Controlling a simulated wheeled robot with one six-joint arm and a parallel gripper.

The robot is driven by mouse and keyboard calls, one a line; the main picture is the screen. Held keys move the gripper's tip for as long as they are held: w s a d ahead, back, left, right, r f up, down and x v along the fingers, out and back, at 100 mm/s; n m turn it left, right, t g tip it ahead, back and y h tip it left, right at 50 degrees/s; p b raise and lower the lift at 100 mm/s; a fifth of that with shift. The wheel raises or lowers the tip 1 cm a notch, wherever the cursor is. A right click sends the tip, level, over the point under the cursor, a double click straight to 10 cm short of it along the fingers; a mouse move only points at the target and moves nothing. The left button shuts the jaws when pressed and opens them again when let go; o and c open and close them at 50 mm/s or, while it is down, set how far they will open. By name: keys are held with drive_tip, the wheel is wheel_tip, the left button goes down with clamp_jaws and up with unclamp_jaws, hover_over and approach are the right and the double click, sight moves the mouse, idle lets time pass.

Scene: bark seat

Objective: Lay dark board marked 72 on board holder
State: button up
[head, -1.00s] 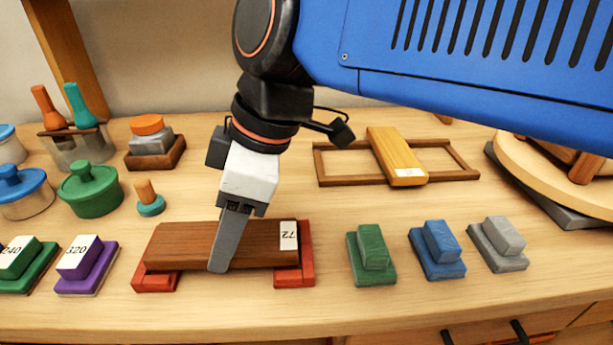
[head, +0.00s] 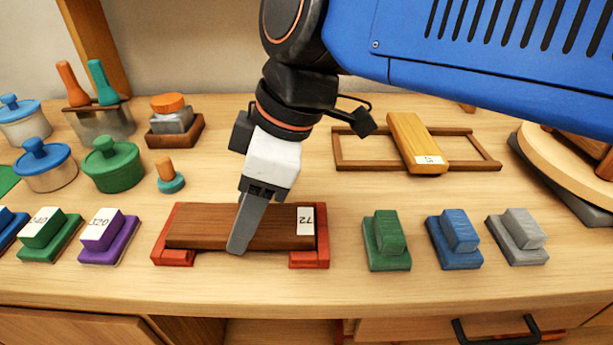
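The dark board marked 72 (head: 275,232) is a brown wooden slab with a white label near its right end. It lies lengthwise across the red board holder (head: 173,257), between the holder's two red end pieces. I cannot tell whether it sits fully down. My gripper (head: 240,245) reaches down at the board's middle. One grey finger crosses the front of the board, its tip near the lower edge. The other finger is hidden, so I cannot see whether the fingers press on the board.
Right of the holder stand green (head: 387,242), blue (head: 454,243) and grey (head: 517,240) blocks. Labelled green (head: 47,235) and purple (head: 108,237) blocks stand left. Behind are lidded pots (head: 112,166) and a wooden frame (head: 465,165) with a yellow board (head: 418,143). The front table strip is clear.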

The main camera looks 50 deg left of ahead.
drive_tip(key=shift+f, duration=0.25)
drive_tip(key=o, duration=1.6)
drive_tip(key=shift+r, duration=3.5)
